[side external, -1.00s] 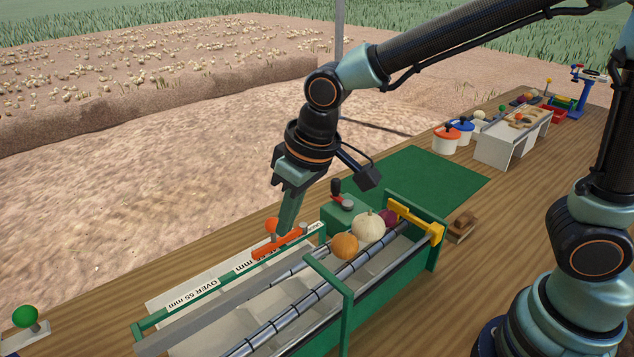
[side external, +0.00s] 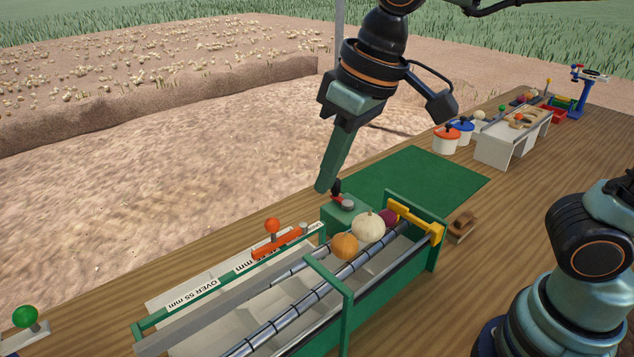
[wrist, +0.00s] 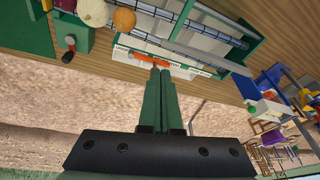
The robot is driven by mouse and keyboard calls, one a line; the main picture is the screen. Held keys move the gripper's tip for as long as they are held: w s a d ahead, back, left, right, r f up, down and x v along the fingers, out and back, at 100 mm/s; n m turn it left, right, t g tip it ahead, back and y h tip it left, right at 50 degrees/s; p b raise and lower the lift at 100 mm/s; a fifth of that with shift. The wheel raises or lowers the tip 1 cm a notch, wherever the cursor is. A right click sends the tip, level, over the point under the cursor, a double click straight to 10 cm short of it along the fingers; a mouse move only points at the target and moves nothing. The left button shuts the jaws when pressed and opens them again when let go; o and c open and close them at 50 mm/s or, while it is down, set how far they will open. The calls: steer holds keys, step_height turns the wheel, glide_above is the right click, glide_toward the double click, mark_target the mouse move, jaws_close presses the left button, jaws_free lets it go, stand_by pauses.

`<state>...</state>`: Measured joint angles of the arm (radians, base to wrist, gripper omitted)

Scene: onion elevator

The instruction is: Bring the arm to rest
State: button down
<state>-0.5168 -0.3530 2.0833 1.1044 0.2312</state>
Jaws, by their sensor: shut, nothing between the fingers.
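My gripper (side external: 322,187) is shut and empty. In the side view it hangs in the air beside the green box with the dark-handled lever (side external: 336,187), above the far edge of the wooden table. Its fingers also show together in the wrist view (wrist: 160,74). The green-framed sorter (side external: 340,290) with rollers stands below and toward the front. An orange onion (side external: 345,246), a white onion (side external: 368,226) and a purple onion (side external: 389,218) rest at its right end. The orange slide with its knob (side external: 273,226) lies on the sorter's far side, apart from my fingers.
A green mat (side external: 420,178) lies bare behind the sorter. Lidded tubs (side external: 446,139) and a white stand (side external: 500,147) are farther back right. A green knob (side external: 25,316) stands at the lower left. A wooden block (side external: 462,227) sits right of the yellow gate (side external: 415,221).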

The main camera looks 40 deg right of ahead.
steer(key=s+d+f+m+t+h, duration=0.1)
steer(key=d+f+m+t, duration=0.1)
steer(key=d, duration=1.5)
steer(key=shift+f+m+h, duration=0.4)
steer(key=shift+f+m, duration=0.2)
steer(key=shift+f, duration=0.25)
